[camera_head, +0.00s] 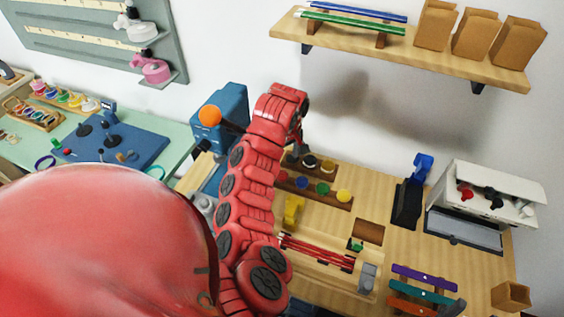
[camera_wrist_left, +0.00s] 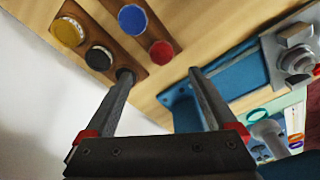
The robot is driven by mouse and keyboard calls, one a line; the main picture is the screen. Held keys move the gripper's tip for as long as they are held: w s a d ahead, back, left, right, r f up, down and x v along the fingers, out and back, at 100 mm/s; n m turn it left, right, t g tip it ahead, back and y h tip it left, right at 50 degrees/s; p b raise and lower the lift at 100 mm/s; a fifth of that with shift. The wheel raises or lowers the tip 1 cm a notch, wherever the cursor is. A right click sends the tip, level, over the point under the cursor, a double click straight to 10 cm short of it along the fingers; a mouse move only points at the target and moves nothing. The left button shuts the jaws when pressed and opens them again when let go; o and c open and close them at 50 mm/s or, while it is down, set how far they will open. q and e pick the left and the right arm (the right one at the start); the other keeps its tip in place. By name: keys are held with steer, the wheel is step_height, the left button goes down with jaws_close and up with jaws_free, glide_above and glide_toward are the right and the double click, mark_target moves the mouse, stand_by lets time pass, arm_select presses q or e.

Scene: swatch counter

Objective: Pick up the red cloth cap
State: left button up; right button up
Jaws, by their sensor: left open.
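The red cloth cap (camera_wrist_left: 162,52) is a small round disc at the end of a wooden holder in the left wrist view, beside a blue one. In the head view it is a small red spot (camera_head: 282,176), partly hidden by my arm. My left gripper (camera_wrist_left: 160,75) is open and empty. In the wrist view the red cap shows just beyond the gap between its two fingertips, apart from both. In the head view the gripper (camera_head: 297,153) is small and dark below the end of the red arm, above the holders. My right gripper is not in view.
Black (camera_wrist_left: 99,58) and yellow (camera_wrist_left: 68,32) discs sit in the neighbouring holder, close to one fingertip. A blue device (camera_wrist_left: 235,75) stands near the other finger. A wall shelf (camera_head: 400,52) with paper bags hangs at upper right. Red sticks (camera_head: 318,252) lie on the counter.

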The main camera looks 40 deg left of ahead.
mark_target(282, 175)
arm_select(q)
steer(key=f, duration=0.3)
steer(key=shift+a+f, duration=0.2)
step_height(282, 175, down, 2)
steer(key=shift+s+f+p, duration=0.1)
steer(key=shift+f+p, duration=0.05)
steer(key=shift+p, duration=0.3)
steer(key=shift+a+f, duration=0.1)
steer(key=shift+f, duration=0.75)
steer(key=c, duration=0.9)
